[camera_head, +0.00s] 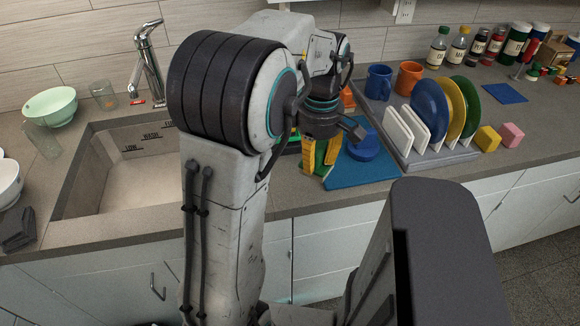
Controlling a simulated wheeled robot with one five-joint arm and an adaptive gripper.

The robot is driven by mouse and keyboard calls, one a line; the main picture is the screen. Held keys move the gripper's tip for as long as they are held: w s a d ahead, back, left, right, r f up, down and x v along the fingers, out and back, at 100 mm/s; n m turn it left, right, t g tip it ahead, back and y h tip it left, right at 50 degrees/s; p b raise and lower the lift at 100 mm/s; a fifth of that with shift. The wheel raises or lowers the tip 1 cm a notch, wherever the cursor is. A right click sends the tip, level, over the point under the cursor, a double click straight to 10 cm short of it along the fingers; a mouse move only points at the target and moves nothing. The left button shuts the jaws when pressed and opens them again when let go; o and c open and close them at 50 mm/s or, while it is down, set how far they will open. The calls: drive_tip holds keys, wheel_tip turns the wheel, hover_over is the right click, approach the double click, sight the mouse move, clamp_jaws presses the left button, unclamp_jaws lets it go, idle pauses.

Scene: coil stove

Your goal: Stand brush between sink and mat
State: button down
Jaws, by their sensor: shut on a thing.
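The sink (125,175) is a grey basin let into the counter at the left. The blue mat (350,177) lies on the counter to its right, partly hidden by my arm. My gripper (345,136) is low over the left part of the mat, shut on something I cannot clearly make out. A round blue thing (364,147) is at the gripper's finger, over or on the mat. A yellow and green item (329,153) shows just below the gripper, by the mat's left edge. I cannot tell the brush apart from these things.
A dish rack (445,154) with plates stands right of the mat, with blue (379,82) and orange (409,78) mugs behind. A chrome faucet (149,60) rises behind the sink. My arm hides much of the counter between sink and mat.

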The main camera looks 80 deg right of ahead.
drive_tip(key=w+d+f+p, duration=0.1)
drive_tip(key=w, duration=0.1)
drive_tip(key=w+d+f+p, duration=0.1)
drive_tip(key=w, duration=0.1)
drive_tip(key=w+d+f+p, duration=0.1)
drive_tip(key=w+f+p, duration=0.1)
drive_tip(key=shift+d, duration=0.4)
drive_tip(key=f+p, duration=0.2)
drive_tip(key=p, duration=0.1)
drive_tip(key=shift+f+p, duration=0.85)
drive_tip(key=shift+f, duration=0.25)
drive_tip(key=shift+f, duration=0.1)
drive_tip(key=c, duration=0.9)
unclamp_jaws()
